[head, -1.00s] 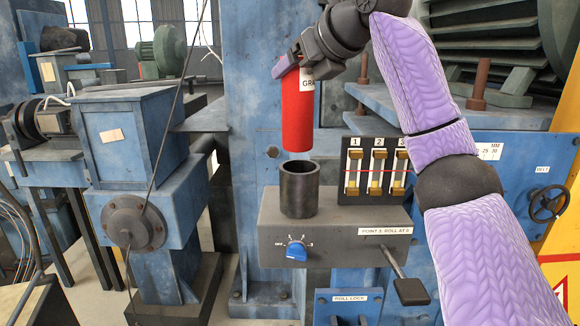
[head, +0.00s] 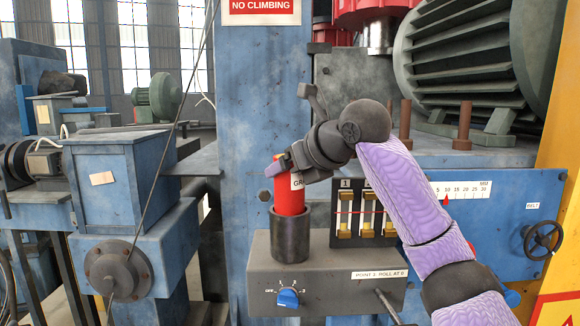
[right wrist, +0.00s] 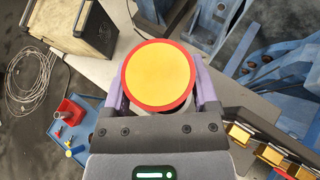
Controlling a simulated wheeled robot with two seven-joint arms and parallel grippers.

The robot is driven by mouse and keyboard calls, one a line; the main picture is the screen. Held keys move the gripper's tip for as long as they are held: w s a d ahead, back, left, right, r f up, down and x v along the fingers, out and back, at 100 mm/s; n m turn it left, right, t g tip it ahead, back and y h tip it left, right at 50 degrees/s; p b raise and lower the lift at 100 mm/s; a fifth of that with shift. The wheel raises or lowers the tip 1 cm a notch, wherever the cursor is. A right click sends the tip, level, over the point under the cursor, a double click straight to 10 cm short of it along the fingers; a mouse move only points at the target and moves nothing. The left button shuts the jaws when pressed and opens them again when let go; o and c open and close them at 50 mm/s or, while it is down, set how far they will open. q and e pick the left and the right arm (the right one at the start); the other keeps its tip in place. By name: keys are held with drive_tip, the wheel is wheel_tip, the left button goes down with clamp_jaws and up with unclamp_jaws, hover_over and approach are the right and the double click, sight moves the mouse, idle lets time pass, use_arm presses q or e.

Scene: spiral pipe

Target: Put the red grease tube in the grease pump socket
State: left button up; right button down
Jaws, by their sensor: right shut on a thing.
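The red grease tube (head: 290,197) is upright in the head view, with a partly covered white label near its top. Its lower end is hidden inside the dark cylindrical grease pump socket (head: 291,238), which stands on a grey box. My right gripper (head: 280,167) is shut on the tube's upper part, above the socket rim. In the right wrist view the tube's yellow, red-rimmed end (right wrist: 158,76) sits between the two purple fingers. How deep the tube sits in the socket is hidden. My left gripper is not in view.
The grey pump box (head: 325,275) carries a blue knob (head: 288,298). Numbered brass sliders (head: 345,220) stand close to the right of the socket. A blue column (head: 258,110) rises behind. A thin cable (head: 165,150) hangs at left.

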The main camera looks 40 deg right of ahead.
drive_tip(key=shift+f, duration=0.35)
unclamp_jaws()
drive_tip(key=shift+r+p, duration=0.35)
drive_tip(key=shift+r, duration=0.6)
drive_tip(key=b+v, duration=0.1)
drive_tip(key=v, duration=1)
drive_tip(key=shift+s, duration=0.45)
drive_tip(key=shift+a+f, duration=0.1)
